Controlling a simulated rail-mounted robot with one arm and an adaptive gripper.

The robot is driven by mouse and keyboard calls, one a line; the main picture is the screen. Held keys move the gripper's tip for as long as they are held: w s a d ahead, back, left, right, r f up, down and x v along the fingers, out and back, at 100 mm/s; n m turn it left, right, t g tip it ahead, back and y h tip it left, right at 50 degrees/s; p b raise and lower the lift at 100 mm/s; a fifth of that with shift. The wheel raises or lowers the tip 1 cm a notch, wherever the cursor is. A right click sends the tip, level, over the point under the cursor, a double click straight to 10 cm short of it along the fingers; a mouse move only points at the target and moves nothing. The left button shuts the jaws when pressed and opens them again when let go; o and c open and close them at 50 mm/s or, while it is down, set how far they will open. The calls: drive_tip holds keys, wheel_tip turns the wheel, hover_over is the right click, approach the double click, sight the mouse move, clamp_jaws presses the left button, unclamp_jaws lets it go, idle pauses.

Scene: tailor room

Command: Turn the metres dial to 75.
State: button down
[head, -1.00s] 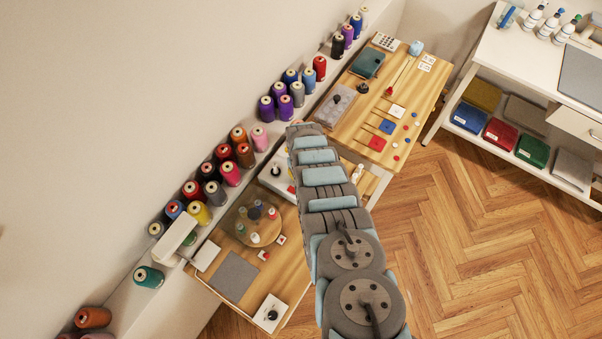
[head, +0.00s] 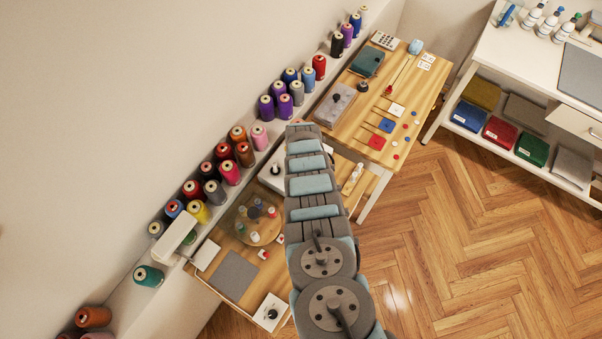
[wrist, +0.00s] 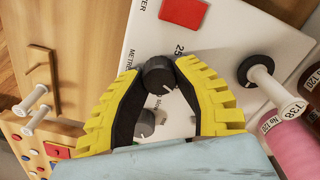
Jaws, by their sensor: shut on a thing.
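The metres dial (wrist: 160,76) is a dark round knob with a small white pointer mark. It stands on a white panel (wrist: 225,38) printed "METRES", with "25" beside the knob. My gripper (wrist: 163,68) has its yellow fingertips against both sides of this knob, shut on it. A second dark knob (wrist: 145,123) sits between the fingers, closer to the wrist. The dial's other numbers are hidden or unreadable. In the head view the white device (head: 272,180) shows only partly beside my arm, and my gripper and the dial are hidden.
A red square (wrist: 183,12) lies on the panel. White spools (wrist: 35,110) stand at left. In the head view, thread spools line the wall ledge.

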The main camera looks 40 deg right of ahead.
drive_tip(key=shift+f, duration=0.1)
drive_tip(key=c, duration=1)
unclamp_jaws()
drive_tip(key=shift+a+r, duration=0.1)
drive_tip(key=shift+r, duration=0.2)
drive_tip(key=shift+s+r, duration=0.1)
drive_tip(key=shift+r, duration=1.65)
wheel_tip(320, 180, up, 2)
drive_tip(key=shift+r, duration=3)
